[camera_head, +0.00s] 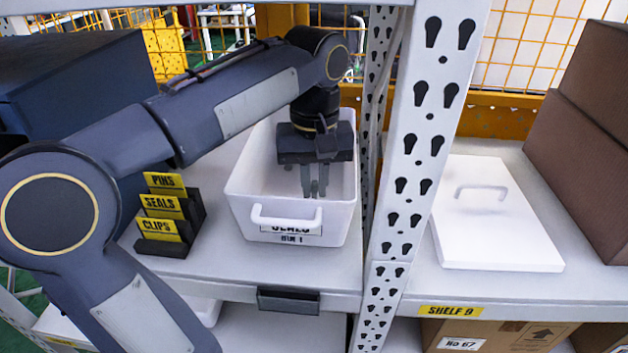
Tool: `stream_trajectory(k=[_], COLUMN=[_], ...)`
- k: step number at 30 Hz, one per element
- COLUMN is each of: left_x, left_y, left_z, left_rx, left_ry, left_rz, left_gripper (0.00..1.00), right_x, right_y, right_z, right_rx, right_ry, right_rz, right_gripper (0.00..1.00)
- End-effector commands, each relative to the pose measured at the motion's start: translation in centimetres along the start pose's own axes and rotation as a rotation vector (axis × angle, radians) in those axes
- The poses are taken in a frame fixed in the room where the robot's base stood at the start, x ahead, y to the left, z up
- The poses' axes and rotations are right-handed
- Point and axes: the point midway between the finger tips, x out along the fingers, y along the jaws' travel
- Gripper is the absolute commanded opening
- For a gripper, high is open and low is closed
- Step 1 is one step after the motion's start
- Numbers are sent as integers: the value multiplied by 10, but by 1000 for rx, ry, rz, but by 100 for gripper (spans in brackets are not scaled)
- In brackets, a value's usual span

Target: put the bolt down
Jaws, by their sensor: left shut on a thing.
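My left gripper (313,190) reaches down into an open white bin (339,214) on the left shelf. Its fingers point down between the bin's walls and are shut on the bolt, which is too small and too covered by the fingers to make out. I cannot tell whether the fingertips touch the bin floor. The bin has a front handle and a label partly hidden by it, with "BIN 1" below. My right gripper is out of view.
A black holder with yellow cards (165,207) reading PINS, SEALS and CLIPS stands left of the bin. A perforated post (410,170) rises close on its right. Beyond the post are a white lid (485,225) with a handle and brown boxes (590,130).

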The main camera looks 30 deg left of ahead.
Motion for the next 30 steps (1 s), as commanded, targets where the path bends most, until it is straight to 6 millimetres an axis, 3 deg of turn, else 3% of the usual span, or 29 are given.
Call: stream_trajectory(k=[22,23,24,27,30], left_x=[12,12,12,11,11], left_y=[0,0,0,0,0], left_z=[0,0,0,0,0], left_rx=[-1,-1,-1,-1,-1], left_ry=[1,1,1,1,1], left_rz=[0,0,0,0,0], left_gripper=[0,15,20,33,35], right_x=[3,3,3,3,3], right_y=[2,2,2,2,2], right_z=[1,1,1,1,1], right_rx=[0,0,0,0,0], right_ry=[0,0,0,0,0], right_rz=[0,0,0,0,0], right_gripper=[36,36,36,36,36])
